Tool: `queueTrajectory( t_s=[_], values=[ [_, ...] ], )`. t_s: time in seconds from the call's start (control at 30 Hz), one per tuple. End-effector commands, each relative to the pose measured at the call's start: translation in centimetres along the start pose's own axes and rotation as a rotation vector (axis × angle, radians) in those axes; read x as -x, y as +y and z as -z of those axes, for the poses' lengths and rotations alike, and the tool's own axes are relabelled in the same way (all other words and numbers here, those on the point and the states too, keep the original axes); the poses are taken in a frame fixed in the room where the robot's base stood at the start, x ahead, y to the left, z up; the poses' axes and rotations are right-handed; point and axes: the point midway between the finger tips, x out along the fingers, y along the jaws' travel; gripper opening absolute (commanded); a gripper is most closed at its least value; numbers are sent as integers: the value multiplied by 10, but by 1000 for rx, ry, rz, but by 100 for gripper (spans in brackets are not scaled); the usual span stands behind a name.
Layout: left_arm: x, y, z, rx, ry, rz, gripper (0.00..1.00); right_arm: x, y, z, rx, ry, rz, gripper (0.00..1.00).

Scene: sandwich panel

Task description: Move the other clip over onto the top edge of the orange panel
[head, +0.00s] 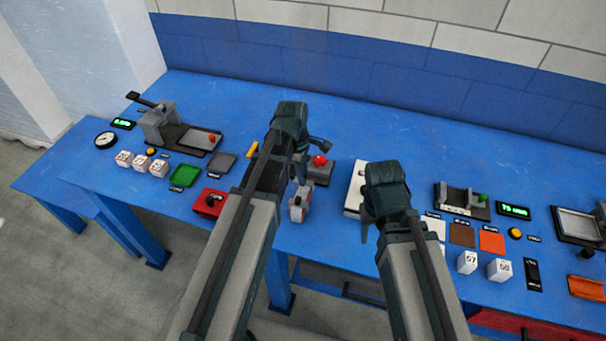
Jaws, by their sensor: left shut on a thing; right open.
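My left gripper (301,180) is over the middle of the table, pointing down. It is shut on a small white block with a red mark (298,208), which shows just below its fingers. My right gripper (368,222) is open and empty beside a white plate (355,188), partly hidden by my arm. A flat orange square (492,241) lies among coloured squares to the right. A folded orange piece (587,288) lies at the far right edge. I cannot tell which of these is the orange panel. I cannot make out a clip.
A device with a red ball (319,160) sits behind my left gripper. A grey fixture with a green knob (482,198) and white blocks (499,269) stand to the right. The table's back strip (400,140) is clear.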

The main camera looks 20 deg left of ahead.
Motion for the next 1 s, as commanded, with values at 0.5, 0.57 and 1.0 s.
queueTrajectory(
  t_s=[0.5, 0.57, 1.0],
  values=[
    [-14, 0, 2, 0, 0, 0, 0, -14, -1, 1, 0, 0, 0, 50],
    [-14, 0, 2, 0, 0, 0, 0, -14, -1, 1, 0, 0, 0, 50],
    [-14, 0, 2, 0, 0, 0, 0, -14, -1, 1, 0, 0, 0, 50]
  ],
)
